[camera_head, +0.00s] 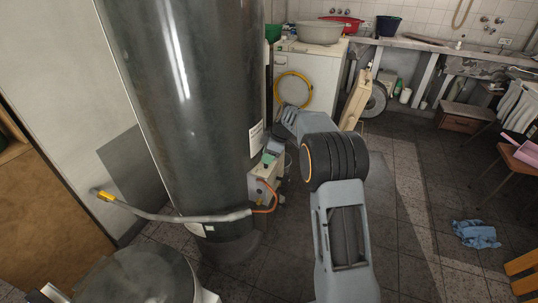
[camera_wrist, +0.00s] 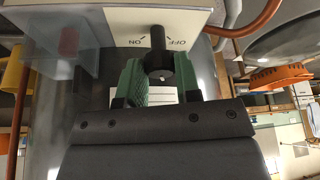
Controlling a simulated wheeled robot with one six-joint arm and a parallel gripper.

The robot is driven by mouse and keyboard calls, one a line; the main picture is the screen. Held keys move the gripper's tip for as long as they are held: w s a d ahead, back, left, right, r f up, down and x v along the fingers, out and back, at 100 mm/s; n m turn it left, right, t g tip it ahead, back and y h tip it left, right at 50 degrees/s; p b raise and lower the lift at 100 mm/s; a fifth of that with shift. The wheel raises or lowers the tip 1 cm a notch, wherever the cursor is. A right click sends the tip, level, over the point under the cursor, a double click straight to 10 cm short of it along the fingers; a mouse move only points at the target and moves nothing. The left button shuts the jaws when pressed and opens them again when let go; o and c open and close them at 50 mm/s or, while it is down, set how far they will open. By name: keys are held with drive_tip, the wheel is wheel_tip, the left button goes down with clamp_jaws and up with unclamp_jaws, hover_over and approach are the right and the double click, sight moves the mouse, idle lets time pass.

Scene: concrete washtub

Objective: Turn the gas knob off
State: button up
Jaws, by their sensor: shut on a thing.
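The gas knob (camera_wrist: 158,64) is black and sits on a pale control box (camera_wrist: 105,22) marked ON and OFF; the lettering appears upside down in the wrist view. My gripper (camera_wrist: 158,78) has its green fingers on either side of the knob and is shut on it. I cannot tell for certain which mark the knob points to. In the head view my gripper (camera_head: 270,157) is at the control box (camera_head: 262,184) low on the dark cylindrical water heater (camera_head: 190,90). The knob is hidden there.
A grey pipe (camera_head: 160,213) with a yellow end and an orange hose (camera_head: 271,198) run by the box. A white appliance (camera_head: 318,68) with a yellow hose (camera_head: 293,90) stands behind. A blue cloth (camera_head: 475,234) lies on the right; the tiled floor between is mostly clear.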

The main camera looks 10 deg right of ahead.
drive_tip(key=shift+a+n+g+p, duration=0.1)
drive_tip(key=shift+n+g+p, duration=0.35)
drive_tip(key=shift+n, duration=0.75)
drive_tip(key=shift+f, duration=0.1)
drive_tip(key=o, duration=0.6)
drive_tip(key=shift+a, duration=0.1)
drive_tip(key=shift+o, duration=0.2)
drive_tip(key=shift+d+r, duration=0.25)
drive_tip(key=shift+r, duration=0.1)
drive_tip(key=p+v, duration=0.3)
drive_tip(key=v, duration=1)
drive_tip(key=shift+w, duration=0.2)
